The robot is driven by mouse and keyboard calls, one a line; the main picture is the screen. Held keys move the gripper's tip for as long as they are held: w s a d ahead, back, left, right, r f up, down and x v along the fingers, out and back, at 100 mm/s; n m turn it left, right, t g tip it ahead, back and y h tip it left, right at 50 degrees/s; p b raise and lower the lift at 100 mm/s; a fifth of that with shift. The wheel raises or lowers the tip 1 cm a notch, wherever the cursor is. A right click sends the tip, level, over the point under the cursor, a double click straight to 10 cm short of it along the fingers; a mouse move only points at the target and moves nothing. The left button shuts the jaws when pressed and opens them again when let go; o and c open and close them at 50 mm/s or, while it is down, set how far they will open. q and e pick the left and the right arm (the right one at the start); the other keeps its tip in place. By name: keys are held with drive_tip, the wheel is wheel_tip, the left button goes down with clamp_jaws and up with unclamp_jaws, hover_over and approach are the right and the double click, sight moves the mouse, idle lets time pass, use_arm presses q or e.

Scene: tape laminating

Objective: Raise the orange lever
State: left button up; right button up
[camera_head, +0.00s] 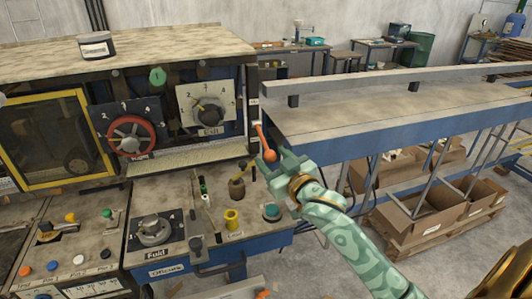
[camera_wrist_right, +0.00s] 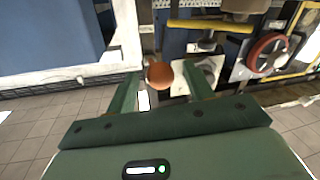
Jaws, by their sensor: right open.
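The orange lever (camera_head: 262,136) with its round orange knob stands at the right end of the machine, by the corner of the long blue-sided table. My right gripper (camera_head: 271,164), pale green, is right at the lever's knob. In the right wrist view the orange knob (camera_wrist_right: 160,75) shows between the two spread green fingers (camera_wrist_right: 162,84), near their tips. The gripper is open; I cannot tell whether a finger touches the knob. My left gripper is not in view.
The machine panel has a red-rimmed wheel (camera_head: 131,135) and a dial plate (camera_head: 207,108). The long table (camera_head: 400,100) and cardboard boxes (camera_head: 425,208) are at right.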

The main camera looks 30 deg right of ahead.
sight(263, 140)
drive_tip(key=shift+w, duration=1.9)
